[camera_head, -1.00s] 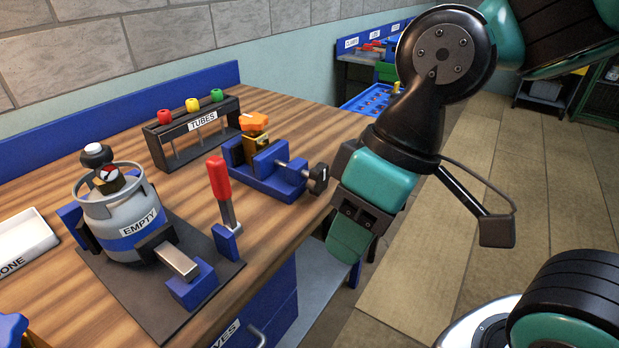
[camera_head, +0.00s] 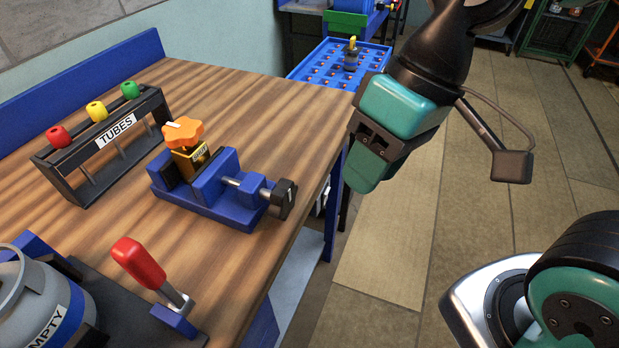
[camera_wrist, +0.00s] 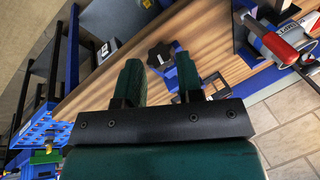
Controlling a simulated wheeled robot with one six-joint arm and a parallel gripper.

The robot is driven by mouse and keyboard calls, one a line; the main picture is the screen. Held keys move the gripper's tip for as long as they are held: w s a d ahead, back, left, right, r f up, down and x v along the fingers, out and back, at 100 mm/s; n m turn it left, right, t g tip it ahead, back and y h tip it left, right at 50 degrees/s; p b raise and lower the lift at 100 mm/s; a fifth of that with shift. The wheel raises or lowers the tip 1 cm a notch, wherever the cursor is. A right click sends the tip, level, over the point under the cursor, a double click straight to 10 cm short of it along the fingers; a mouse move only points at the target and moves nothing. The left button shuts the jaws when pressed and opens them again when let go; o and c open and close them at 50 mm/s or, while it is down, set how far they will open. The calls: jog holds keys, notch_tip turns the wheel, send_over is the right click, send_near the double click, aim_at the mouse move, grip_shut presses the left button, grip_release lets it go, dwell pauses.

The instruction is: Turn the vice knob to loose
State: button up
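The blue vice (camera_head: 205,195) stands near the right edge of the wooden bench. Its black vice knob (camera_head: 284,199) faces right, out towards the bench edge. The vice grips a brass-coloured block with an orange star handle (camera_head: 183,132) on top. My gripper (camera_head: 368,172) is to the right of the knob, past the bench edge, apart from it. In the wrist view, the two green fingers of my gripper (camera_wrist: 158,84) are spread with nothing between them. The dark knob (camera_wrist: 160,55) shows beyond the gap, with the blue vice (camera_wrist: 187,70) behind it.
A rack labelled TUBES (camera_head: 115,130) stands left of the vice. A red-handled clamp (camera_head: 138,262) and a grey cylinder (camera_head: 35,300) are at the front left. A blue tray (camera_head: 315,68) is behind the bench. The floor right of the bench is clear.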

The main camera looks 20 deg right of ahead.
jog(key=w+a+r+m+g+p, duration=0.2)
jog(key=w+r+m+p, duration=0.45)
jog(key=w+p, duration=0.2)
jog(key=m+g+h+p, duration=0.1)
jog(key=m+p, duration=0.5)
jog(key=m, duration=0.1)
send_near(283, 184)
jog(key=p+x, duration=0.3)
jog(key=x, duration=0.9)
jog(key=shift+s+a+f, duration=0.1)
jog(key=shift+s+f, duration=0.05)
jog(key=shift+f, duration=0.1)
grip_shut()
